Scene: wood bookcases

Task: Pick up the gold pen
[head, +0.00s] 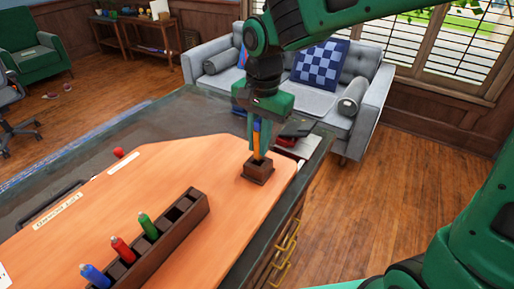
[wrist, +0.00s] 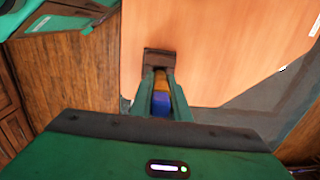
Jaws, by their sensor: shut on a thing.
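The gold pen (head: 257,145) is upright, with a blue upper end, between the teal fingers of my gripper (head: 259,138). The gripper points down and is shut on the pen. The pen's lower end meets a small square dark brown holder (head: 258,171) on the orange board; I cannot tell whether its tip is inside. In the wrist view, the gold part of the pen (wrist: 161,86) and its blue end show between the fingers (wrist: 161,88), with the holder (wrist: 158,58) just beyond.
A long dark brown rack (head: 155,250) with a blue pen (head: 95,275), a red pen (head: 123,249) and a green pen (head: 148,226) stands at the front of the orange board (head: 185,165). Dark items (head: 296,130) lie behind the holder. A grey sofa (head: 210,55) stands beyond the table.

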